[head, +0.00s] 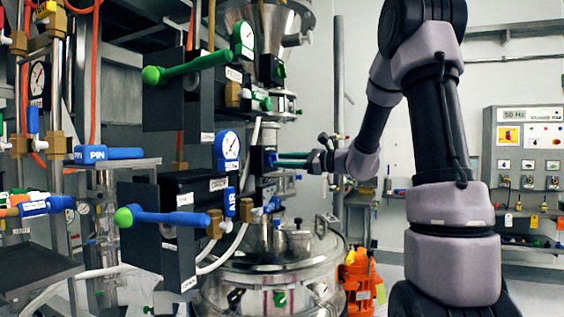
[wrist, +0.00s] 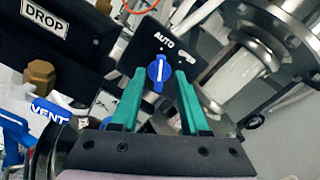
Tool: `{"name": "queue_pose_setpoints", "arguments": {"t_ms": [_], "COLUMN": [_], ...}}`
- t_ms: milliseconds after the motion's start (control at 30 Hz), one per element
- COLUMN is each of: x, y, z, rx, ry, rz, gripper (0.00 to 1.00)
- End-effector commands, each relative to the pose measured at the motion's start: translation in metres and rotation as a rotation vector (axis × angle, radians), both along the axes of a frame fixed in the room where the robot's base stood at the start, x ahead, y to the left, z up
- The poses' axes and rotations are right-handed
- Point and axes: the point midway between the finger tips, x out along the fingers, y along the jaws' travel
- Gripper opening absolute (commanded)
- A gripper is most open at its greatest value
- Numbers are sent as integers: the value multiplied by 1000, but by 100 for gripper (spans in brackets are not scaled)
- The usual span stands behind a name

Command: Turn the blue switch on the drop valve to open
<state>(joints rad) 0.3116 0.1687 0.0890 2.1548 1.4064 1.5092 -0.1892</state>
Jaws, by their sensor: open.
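The blue switch (wrist: 159,73) is a round knob with a white line, on a dark panel (wrist: 150,45) in the wrist view. Its white line points roughly up in that picture. A label reading AUTO is at its upper left; a second label at its upper right is unreadable. My gripper (wrist: 160,76) has teal fingers that stand open, one on each side of the knob. I cannot tell whether they touch it. In the head view my gripper (head: 281,159) reaches left to a small dark box beside the steel vessel. A black box marked DROP (wrist: 45,22) is at the upper left of the wrist view.
A blue VENT tag (wrist: 50,112) and a brass fitting (wrist: 39,74) lie left of my gripper. Steel flanged piping (wrist: 265,40) is close on the right. In the head view, green (head: 187,67) and blue (head: 165,217) levers stick out at left. A steel vessel (head: 275,270) stands below.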

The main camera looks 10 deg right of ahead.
Motion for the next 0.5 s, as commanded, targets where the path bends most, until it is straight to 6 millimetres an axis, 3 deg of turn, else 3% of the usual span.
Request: {"name": "queue_pose_setpoints", "arguments": {"t_ms": [367,400,500], "x": [5,5,5], "y": [7,7,7], "z": [0,0,0], "rx": [0,0,0], "ry": [0,0,0], "rz": [0,0,0], "gripper": [45,41,3]}}
